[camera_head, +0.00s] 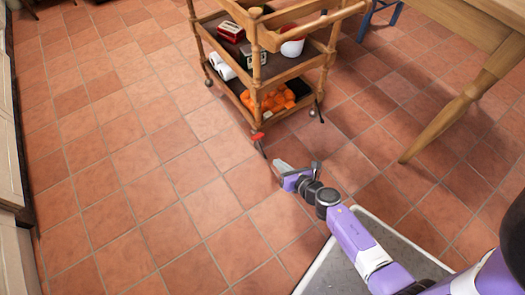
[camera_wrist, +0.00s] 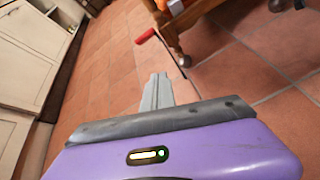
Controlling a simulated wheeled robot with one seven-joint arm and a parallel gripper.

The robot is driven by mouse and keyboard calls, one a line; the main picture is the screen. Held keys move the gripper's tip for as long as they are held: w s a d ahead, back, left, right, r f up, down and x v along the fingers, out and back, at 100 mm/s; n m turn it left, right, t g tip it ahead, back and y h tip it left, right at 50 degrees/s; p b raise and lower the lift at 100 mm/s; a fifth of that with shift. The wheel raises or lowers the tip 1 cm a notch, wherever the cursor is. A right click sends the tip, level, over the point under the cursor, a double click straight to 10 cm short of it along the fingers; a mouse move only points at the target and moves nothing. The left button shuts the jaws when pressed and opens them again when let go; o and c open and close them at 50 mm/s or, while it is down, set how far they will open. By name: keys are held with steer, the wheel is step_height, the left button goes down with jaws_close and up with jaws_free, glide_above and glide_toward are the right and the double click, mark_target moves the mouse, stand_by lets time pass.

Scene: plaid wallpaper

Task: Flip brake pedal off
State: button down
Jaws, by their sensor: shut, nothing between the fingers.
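A red brake pedal (camera_head: 257,136) sticks out at the foot of the wooden cart's (camera_head: 258,80) near corner leg. In the wrist view the red pedal (camera_wrist: 146,36) shows just beyond my fingers and a little left, beside a caster (camera_wrist: 184,60). My gripper (camera_head: 279,164) is shut and empty, low over the floor. It is in front of the pedal and apart from it, slightly right in the head view. The shut fingers (camera_wrist: 157,80) point toward the pedal side of the cart leg. I cannot tell the pedal's exact tilt.
The cart's shelves hold an orange item (camera_head: 268,100), white rolls (camera_head: 221,66), boxes and a bowl. A wooden table (camera_head: 480,45) stands at the right, its leg reaching the floor. White cabinets (camera_wrist: 35,50) line the left. The tiled floor (camera_head: 130,180) left of the cart is clear.

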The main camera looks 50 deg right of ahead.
steer(key=w+d+f+n+b, duration=0.1)
steer(key=w+d+n, duration=0.2)
steer(key=w, duration=0.8)
steer(key=shift+f+n, duration=0.15)
steer(key=shift+n, duration=0.55)
steer(key=shift+w, duration=0.1)
